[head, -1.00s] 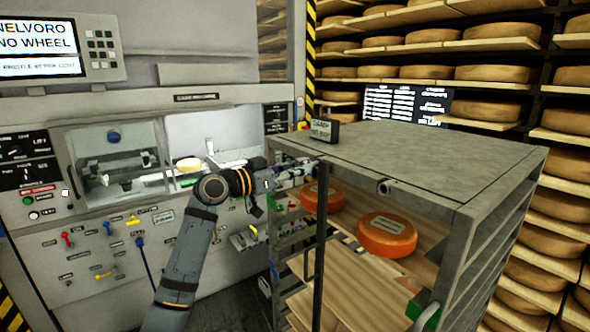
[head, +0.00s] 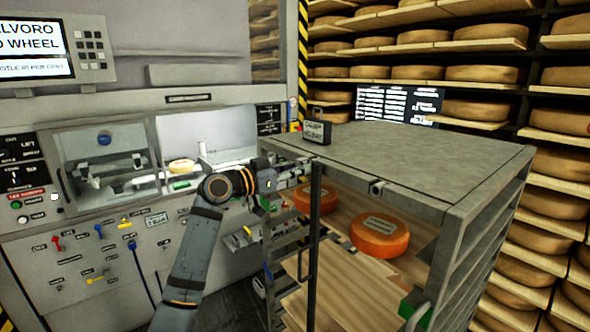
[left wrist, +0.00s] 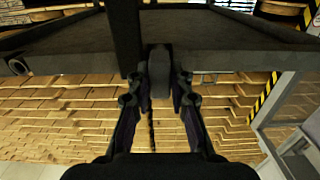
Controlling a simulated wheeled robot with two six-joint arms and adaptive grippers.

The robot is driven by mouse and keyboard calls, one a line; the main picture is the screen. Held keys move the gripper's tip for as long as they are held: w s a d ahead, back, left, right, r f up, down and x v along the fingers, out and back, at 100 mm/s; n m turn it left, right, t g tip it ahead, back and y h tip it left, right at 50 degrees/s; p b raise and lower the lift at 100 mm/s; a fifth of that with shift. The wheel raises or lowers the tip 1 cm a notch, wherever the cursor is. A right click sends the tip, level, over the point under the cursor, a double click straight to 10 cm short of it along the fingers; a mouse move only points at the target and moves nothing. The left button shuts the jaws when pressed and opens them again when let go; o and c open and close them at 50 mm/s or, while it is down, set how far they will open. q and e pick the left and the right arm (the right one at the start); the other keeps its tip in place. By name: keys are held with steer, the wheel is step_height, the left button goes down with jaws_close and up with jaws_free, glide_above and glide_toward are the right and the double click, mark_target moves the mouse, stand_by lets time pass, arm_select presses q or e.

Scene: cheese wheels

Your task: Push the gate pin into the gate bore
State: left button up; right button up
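My left gripper (head: 290,178) is at the upper left corner of the grey rack (head: 400,150), next to its dark upright gate post (head: 316,230). In the left wrist view its fingers (left wrist: 161,70) sit close on both sides of a grey block, which looks like the gate pin (left wrist: 161,75). The block is in front of the rack's top rail. The pin's far end is hidden. A round tube end, perhaps the gate bore (head: 377,187), shows on the rack's top front edge; a ring also shows in the left wrist view (left wrist: 18,66). My right gripper is not in view.
Orange cheese wheels (head: 380,236) lie on the rack's wooden shelf. A small dark sign box (head: 317,131) stands on the rack top. A machine panel (head: 110,240) with levers is at left. Loaded cheese shelves (head: 440,90) fill the back.

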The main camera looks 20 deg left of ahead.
arm_select(q)
steer(key=o, duration=0.5)
steer(key=shift+a, duration=0.1)
steer(key=v, duration=1.1)
steer(key=shift+s+a, duration=0.15)
steer(key=shift+s, duration=0.25)
steer(key=shift+a, duration=0.1)
